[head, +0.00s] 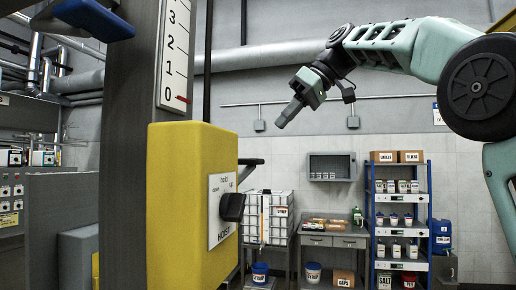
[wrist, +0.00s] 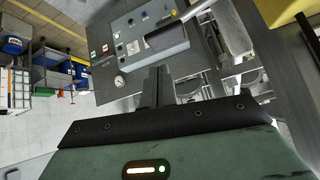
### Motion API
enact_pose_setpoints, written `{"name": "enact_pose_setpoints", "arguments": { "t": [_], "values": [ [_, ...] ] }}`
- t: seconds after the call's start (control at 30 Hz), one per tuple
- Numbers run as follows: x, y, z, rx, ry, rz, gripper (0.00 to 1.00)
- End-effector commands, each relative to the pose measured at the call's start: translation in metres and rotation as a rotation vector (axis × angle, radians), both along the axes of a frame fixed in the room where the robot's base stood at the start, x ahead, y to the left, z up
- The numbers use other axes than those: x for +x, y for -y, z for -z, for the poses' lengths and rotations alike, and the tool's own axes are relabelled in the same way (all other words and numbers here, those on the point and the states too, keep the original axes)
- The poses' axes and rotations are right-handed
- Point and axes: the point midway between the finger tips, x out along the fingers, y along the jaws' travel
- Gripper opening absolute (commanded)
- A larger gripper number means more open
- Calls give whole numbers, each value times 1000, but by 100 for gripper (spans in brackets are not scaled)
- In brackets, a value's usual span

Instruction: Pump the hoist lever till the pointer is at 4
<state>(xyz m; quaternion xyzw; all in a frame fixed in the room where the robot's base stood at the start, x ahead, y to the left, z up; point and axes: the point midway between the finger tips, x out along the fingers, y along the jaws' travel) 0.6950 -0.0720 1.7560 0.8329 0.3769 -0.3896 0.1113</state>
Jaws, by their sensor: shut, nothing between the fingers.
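The yellow hoist box (head: 185,200) stands close in front on a grey column. The red pointer (head: 182,99) is at 0. My gripper (head: 285,120) is shut and empty in the air, right of and above the box. Its shut fingers also show in the wrist view (wrist: 157,85).
A blue part (head: 95,18) juts out at upper left. A shelf rack (head: 400,222) and a grey bench (head: 333,240) stand behind on the right. The wrist view shows a grey control panel (wrist: 145,35) beyond the fingers and a yellow part (wrist: 285,10) at upper right.

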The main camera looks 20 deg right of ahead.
Motion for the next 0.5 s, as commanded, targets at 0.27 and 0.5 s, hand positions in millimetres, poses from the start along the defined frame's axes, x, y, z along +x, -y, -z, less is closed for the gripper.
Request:
{"name": "enact_pose_setpoints", "arguments": {
  "t": [0.27, 0.5],
  "values": [
    [-24, 2, -44, -33, 103, -126, 0],
    [-27, 1, -47, -36, 112, -140, 0]
  ]
}}
